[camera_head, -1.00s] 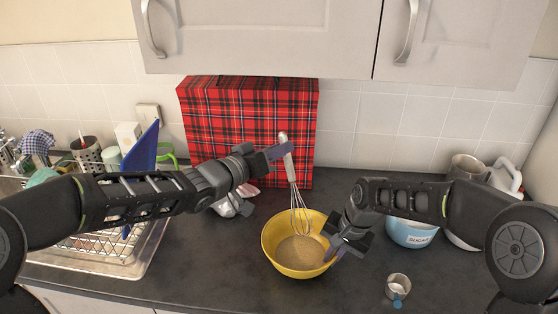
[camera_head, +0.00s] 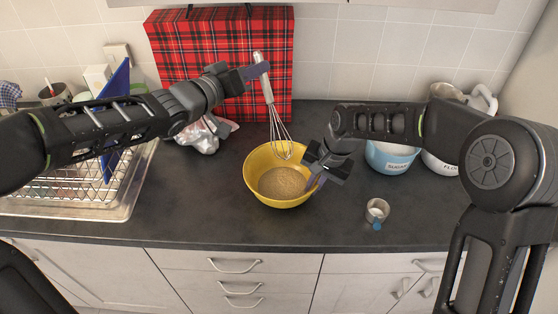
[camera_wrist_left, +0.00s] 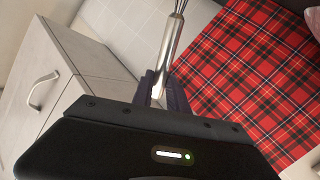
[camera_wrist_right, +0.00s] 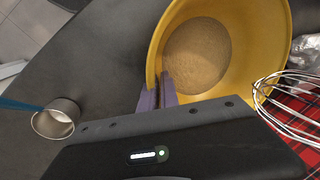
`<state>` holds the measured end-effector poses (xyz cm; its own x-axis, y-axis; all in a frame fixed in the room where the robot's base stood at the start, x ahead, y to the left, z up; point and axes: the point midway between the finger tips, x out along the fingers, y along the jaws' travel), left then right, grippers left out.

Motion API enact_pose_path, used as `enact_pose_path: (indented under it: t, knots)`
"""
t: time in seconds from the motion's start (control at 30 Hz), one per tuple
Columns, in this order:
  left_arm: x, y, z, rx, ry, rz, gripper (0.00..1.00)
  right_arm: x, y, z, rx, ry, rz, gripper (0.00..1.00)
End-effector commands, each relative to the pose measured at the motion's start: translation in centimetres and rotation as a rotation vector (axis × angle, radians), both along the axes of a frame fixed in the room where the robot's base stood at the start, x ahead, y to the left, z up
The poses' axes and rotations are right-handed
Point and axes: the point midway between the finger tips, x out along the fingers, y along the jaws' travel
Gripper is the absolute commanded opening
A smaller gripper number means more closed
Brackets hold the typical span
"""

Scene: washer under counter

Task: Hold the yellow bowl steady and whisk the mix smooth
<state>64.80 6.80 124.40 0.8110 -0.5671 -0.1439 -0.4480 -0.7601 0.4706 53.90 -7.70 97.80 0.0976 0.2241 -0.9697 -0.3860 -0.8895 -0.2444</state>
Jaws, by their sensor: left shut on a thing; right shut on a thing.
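The yellow bowl (camera_head: 254,172) stands on the dark counter with a tan, grainy-looking mix (camera_head: 283,182) in its bottom. My right gripper (camera_head: 318,172) is shut on the bowl's right rim; the right wrist view shows its fingers (camera_wrist_right: 160,92) pinching the bowl's wall (camera_wrist_right: 262,50). My left gripper (camera_head: 258,72) is shut on the handle of the metal whisk (camera_head: 278,125), held nearly upright. The whisk's wires hang over the far part of the bowl, and their lower end looks above the mix. The left wrist view shows the handle (camera_wrist_left: 168,50) between the fingers (camera_wrist_left: 160,90).
A small metal cup (camera_head: 377,210) with a blue handle stands right of the bowl. A blue sugar tin (camera_head: 390,160) stands behind my right arm. A red plaid box (camera_head: 170,55) stands behind the bowl. A dish rack (camera_head: 70,185) is left, beside a crumpled silvery bag (camera_head: 203,138).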

Motion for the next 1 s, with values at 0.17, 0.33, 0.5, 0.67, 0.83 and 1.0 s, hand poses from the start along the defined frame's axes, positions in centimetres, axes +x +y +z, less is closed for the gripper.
enact_pose_path:
  t: [0.17, 0.33, 0.5, 0.67, 0.83, 1.0]
  knots:
    - [0.0, 0.0, 0.0, 0.000, 0.000, 0.000, 0.00, -0.1, 0.0, -0.1, -0.002, 0.004, 0.001, 0.00]
    - [0.0, 0.0, 0.0, 0.000, 0.000, 0.000, 0.00, -0.1, 0.0, -0.1, -0.001, 0.003, 0.000, 0.16]
    - [0.0, 0.0, 0.0, 0.000, 0.000, 0.000, 0.00, 0.0, 0.0, -0.1, -0.001, 0.001, 0.000, 0.30]
    - [0.0, 0.0, 0.0, 0.000, 0.000, 0.000, 0.00, 0.0, 0.0, 0.0, -0.001, 0.001, 0.000, 0.31]
    - [0.0, 0.0, 0.0, 0.000, 0.000, 0.000, 0.00, 0.0, 0.0, 0.2, 0.000, 0.000, 0.000, 0.31]
    - [0.0, 0.0, 0.0, 0.000, 0.000, 0.000, 0.00, -0.1, -0.3, 1.7, 0.000, -0.002, 0.000, 0.31]
